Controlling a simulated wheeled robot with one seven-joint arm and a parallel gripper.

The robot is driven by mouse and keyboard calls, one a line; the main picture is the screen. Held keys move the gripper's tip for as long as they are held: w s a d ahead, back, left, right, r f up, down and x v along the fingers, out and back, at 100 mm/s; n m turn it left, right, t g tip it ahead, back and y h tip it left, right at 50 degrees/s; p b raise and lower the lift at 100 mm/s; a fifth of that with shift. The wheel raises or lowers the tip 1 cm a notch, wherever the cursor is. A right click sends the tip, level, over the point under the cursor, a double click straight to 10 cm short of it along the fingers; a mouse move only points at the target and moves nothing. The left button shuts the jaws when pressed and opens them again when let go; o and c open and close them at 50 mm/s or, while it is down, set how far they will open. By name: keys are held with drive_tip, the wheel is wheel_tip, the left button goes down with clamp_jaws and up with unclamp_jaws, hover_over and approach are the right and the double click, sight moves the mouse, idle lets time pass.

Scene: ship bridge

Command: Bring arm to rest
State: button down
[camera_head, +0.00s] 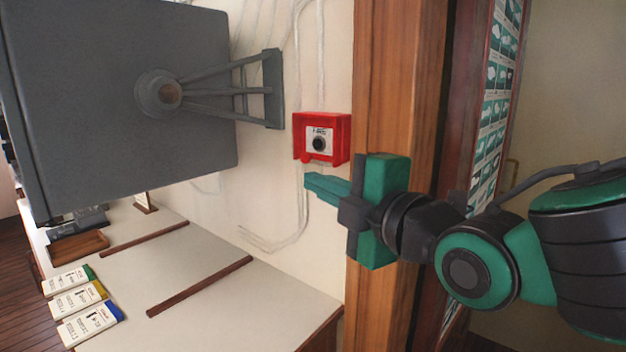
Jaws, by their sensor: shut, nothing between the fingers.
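My arm reaches in from the right side of the head view, with green and black links. My gripper (322,185) is shut and empty, with its teal fingers pointing left. It is just below a red wall box (340,136) and appears apart from it, though the depth between them is hard to judge. The red box has a white label and a round black part on its front. A wooden post (394,75) stands behind my gripper's body.
A big grey monitor (115,95) hangs on a wall bracket at the upper left. Below it is a pale desk (225,305) with wooden strips and several labelled booklets (88,322). A framed chart (492,110) is behind my arm. The wall below the red box is clear apart from cables.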

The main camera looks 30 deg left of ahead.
drive_tip(key=shift+s+d, duration=0.2)
drive_tip(key=shift+d, duration=0.15)
drive_tip(key=w+d+f+m+t+h, duration=0.2)
drive_tip(key=w+d+f+m+h, duration=0.3)
drive_tip(key=w+d, duration=0.5)
drive_tip(key=w+d+f+m+h, duration=0.1)
drive_tip(key=d+f+m+h, duration=0.25)
drive_tip(key=d, duration=0.65)
drive_tip(key=w+d+f+m+g+h, duration=0.15)
drive_tip(key=d+f+m, duration=0.35)
drive_tip(key=d, duration=0.5)
drive_tip(key=w+d+f+m+h, duration=0.2)
drive_tip(key=d+f+m+h, duration=0.15)
drive_tip(key=d, duration=0.65)
drive_tip(key=s+d+f+m+g+h, duration=0.2)
drive_tip(key=s+d+f+m, duration=0.3)
drive_tip(key=d, duration=0.4)
drive_tip(key=s+d+f+m+g+h, duration=0.1)
drive_tip(key=s+d+f+m+g, duration=0.1)
drive_tip(key=s+d+m, duration=0.55)
drive_tip(key=s+d+f+m+g, duration=0.2)
drive_tip(key=s+d+m, duration=0.1)
drive_tip(key=s, duration=0.4)
drive_tip(key=s+d+f+m+g+y, duration=0.1)
drive_tip(key=s+d+m+g, duration=0.1)
drive_tip(key=s, duration=0.6)
drive_tip(key=shift+d+f+m+g, duration=0.4)
drive_tip(key=shift+d+m, duration=0.35)
drive_tip(key=shift+d, duration=0.5)
